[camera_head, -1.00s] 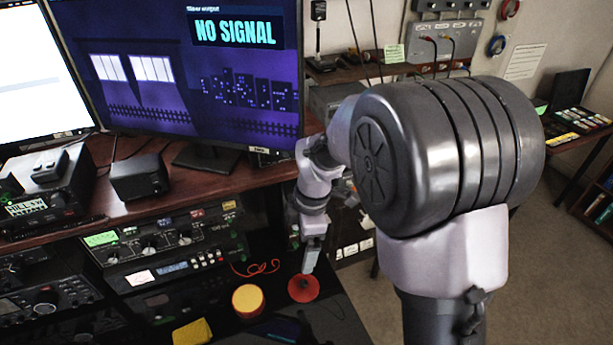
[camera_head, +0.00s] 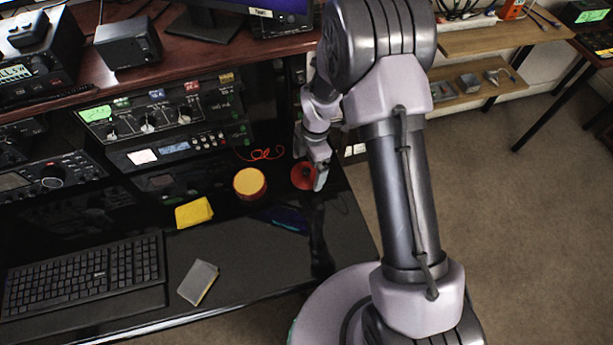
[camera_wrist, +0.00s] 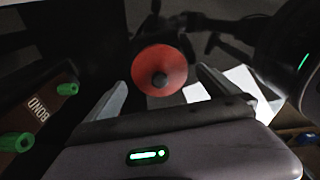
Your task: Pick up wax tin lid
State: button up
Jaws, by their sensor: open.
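The wax tin lid, a round red disc with a dark knob at its centre, lies on the black desk (camera_head: 303,176) near its right side. The lid shows face-on in the wrist view (camera_wrist: 171,66). My gripper (camera_head: 319,180) is right at the lid, and its fingers cover the lid's right part in the head view. In the wrist view my gripper (camera_wrist: 162,80) is open, with one finger on each side of the lid. I cannot tell whether they touch it. A round tin with a yellow top and red side (camera_head: 249,184) stands left of the lid.
A thin orange-red cord (camera_head: 262,154) lies behind the lid. A folded yellow cloth (camera_head: 194,212), a grey block (camera_head: 198,283) and a black keyboard (camera_head: 85,274) lie to the left. Radio units (camera_head: 150,120) stand behind, under a wooden shelf (camera_head: 185,57).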

jog(key=shift+f, duration=0.85)
jog(key=shift+r, duration=0.15)
jog(key=c, duration=1.2)
